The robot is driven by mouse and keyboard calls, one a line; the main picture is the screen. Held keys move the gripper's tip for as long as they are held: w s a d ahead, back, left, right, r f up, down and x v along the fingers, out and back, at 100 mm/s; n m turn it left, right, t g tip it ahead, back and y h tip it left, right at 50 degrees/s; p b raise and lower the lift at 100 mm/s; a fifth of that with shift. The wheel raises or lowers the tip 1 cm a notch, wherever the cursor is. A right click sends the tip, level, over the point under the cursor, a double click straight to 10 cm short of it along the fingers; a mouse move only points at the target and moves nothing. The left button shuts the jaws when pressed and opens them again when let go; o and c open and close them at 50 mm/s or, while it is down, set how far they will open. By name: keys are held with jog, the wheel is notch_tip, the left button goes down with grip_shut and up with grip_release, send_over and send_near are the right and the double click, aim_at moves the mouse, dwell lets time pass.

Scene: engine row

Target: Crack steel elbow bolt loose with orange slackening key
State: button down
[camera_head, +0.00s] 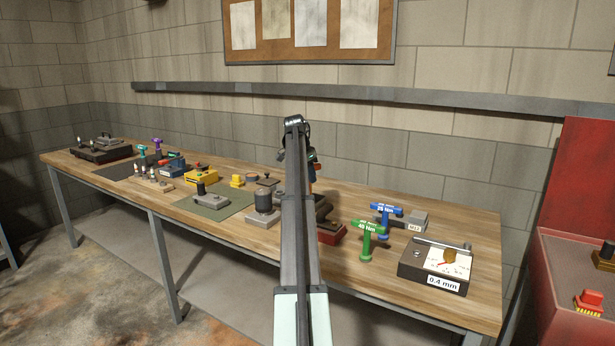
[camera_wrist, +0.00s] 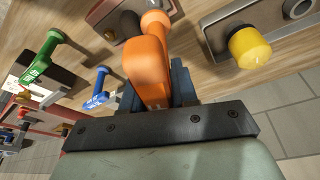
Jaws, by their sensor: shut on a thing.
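My gripper (camera_wrist: 155,88) is shut on the orange slackening key (camera_wrist: 148,65), whose thick handle sits between the blue-grey fingers in the wrist view. The key's rounded far end reaches toward the top of that view, over or beside a dark block with a reddish edge (camera_wrist: 118,25). I cannot tell whether the key touches anything there. In the head view my own arm hides most of the gripper and key; a small patch of orange (camera_head: 312,173) shows beside it. I cannot pick out the steel elbow bolt in either view.
A dark cylinder on a grey base (camera_head: 264,206) stands left. A yellow cap on a grey block (camera_wrist: 249,46) is right in the wrist view.

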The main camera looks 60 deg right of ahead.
jog(key=shift+f, duration=0.15)
dwell(0.3)
jog(key=shift+f, duration=3.05)
jog(key=shift+f, duration=0.3)
jog(key=n, duration=0.2)
jog(key=shift+n+t, duration=0.3)
jog(key=shift+t, duration=0.1)
jog(key=shift+r, duration=0.15)
jog(key=shift+r, duration=2.6)
